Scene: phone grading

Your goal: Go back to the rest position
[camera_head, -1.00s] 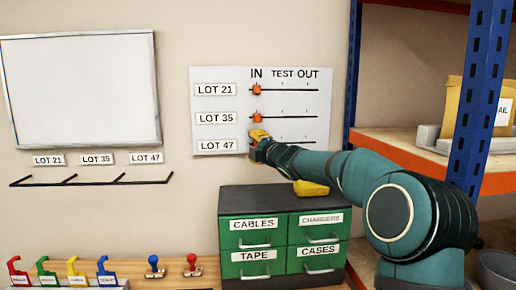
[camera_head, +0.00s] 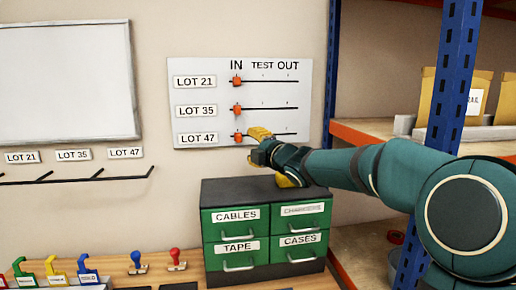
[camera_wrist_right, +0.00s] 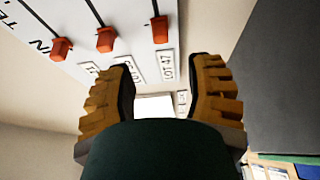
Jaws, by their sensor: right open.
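My right gripper (camera_head: 262,134) is open and empty in front of the slider board (camera_head: 215,66), just right of the LOT 47 knob (camera_head: 238,137). In the right wrist view its yellow ridged fingers (camera_wrist_right: 163,78) stand apart, with nothing between them and the LOT 47 knob (camera_wrist_right: 160,30) beyond their tips. The orange LOT 21 knob (camera_head: 237,80) and LOT 35 knob (camera_head: 237,109) also show. All three knobs sit at the IN end of their tracks. My left gripper is not in view.
A drawer cabinet (camera_head: 270,190) with green drawers stands below my right forearm. A blue shelf post (camera_head: 452,100) and shelf (camera_head: 370,131) are close to the arm at right. A whiteboard (camera_head: 65,85) and hook rail (camera_head: 75,179) hang at left. Stamps (camera_head: 137,262) stand below.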

